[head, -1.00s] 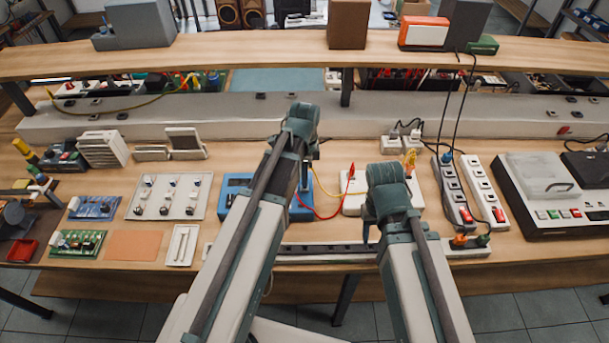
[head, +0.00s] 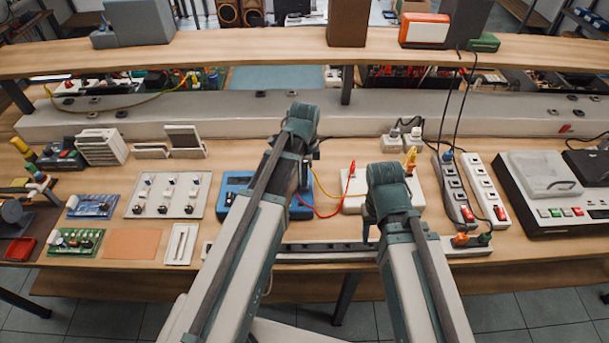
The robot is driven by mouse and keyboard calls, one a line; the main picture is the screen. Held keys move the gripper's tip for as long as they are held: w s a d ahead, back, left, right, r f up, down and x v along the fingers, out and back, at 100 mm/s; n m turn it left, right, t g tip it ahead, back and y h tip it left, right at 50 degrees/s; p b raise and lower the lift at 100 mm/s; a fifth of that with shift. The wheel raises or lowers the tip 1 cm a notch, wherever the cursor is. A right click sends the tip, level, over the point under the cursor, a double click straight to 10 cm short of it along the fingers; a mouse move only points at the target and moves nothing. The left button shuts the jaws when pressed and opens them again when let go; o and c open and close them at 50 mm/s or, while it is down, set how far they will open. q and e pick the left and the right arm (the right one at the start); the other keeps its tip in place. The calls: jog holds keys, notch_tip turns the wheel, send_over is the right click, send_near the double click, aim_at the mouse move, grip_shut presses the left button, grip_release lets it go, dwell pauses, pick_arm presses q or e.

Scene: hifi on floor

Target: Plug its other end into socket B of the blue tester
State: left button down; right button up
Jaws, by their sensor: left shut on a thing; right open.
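The blue tester (head: 236,181) lies on the bench, partly covered by my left arm; its socket labels cannot be read. My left gripper (head: 305,186) points down over the tester's right part, its fingertips mostly hidden. A red cable (head: 322,217) runs from a red plug (head: 351,169) at that box to the tester. My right gripper (head: 369,222) is open and empty, in front of the box.
A grey recorder-like device (head: 538,200) is at the far right. A grey panel (head: 167,196) and green board (head: 77,241) lie left. A long strip (head: 325,253) runs along the front edge.

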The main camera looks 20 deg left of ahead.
pick_arm(q)
jog(key=shift+f+b, duration=0.5)
pick_arm(e)
jog(key=shift+f, duration=0.55)
dwell(1.4)
pick_arm(q)
jog(key=c, duration=0.7)
grip_release()
notch_tip(320, 180, up, 14)
jog(key=p, duration=1.4)
pick_arm(e)
notch_tip(320, 180, up, 14)
pick_arm(q)
notch_tip(320, 180, up, 5)
jog(key=p, duration=0.4)
jog(key=shift+f+p, duration=0.1)
jog(key=shift+p, duration=0.3)
pick_arm(e)
notch_tip(320, 180, up, 5)
jog(key=shift+f, duration=0.1)
pick_arm(q)
jog(key=shift+f, duration=0.1)
pick_arm(e)
jog(key=shift+f, duration=0.1)
